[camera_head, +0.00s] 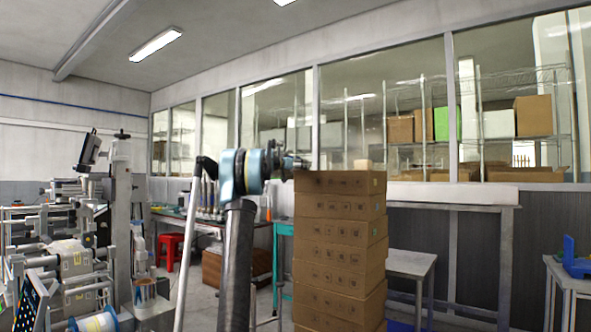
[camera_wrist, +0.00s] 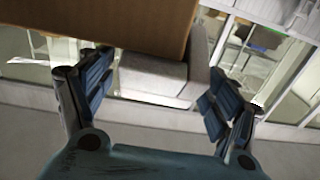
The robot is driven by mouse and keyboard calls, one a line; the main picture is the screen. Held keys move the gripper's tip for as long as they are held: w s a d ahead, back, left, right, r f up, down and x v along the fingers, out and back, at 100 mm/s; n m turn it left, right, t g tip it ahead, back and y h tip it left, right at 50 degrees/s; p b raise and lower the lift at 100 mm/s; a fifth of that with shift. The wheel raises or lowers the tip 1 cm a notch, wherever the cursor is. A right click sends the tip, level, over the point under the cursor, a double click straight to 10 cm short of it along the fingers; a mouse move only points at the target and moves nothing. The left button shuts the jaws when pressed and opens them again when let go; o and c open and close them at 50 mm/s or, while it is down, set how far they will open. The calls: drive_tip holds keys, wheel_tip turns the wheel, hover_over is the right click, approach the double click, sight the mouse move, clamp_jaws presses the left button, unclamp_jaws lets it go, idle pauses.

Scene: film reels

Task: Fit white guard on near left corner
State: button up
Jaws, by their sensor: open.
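A tall stack of brown cartons (camera_head: 339,245) stands right of centre in the head view. My gripper (camera_head: 300,163) is at the stack's top left corner. In the wrist view my gripper (camera_wrist: 160,95) is open, with its dark fingers on either side of a pale grey-white guard (camera_wrist: 152,78). The guard lies against the edge of a brown carton (camera_wrist: 100,20), with gaps to the fingers. How fully it seats on the corner I cannot tell. A small cream piece (camera_head: 364,164) shows on top of the stack, toward the back right.
A small grey table (camera_head: 410,264) stands right of the stack, and a long bench (camera_head: 450,194) runs along the windowed wall. Machinery (camera_head: 85,240) fills the left side. A red stool (camera_head: 170,250) stands behind my arm.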

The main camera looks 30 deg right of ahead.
drive_tip(key=v, duration=1.6)
drive_tip(key=shift+a+r, duration=0.25)
drive_tip(key=shift+a, duration=0.05)
drive_tip(key=shift+s, duration=0.1)
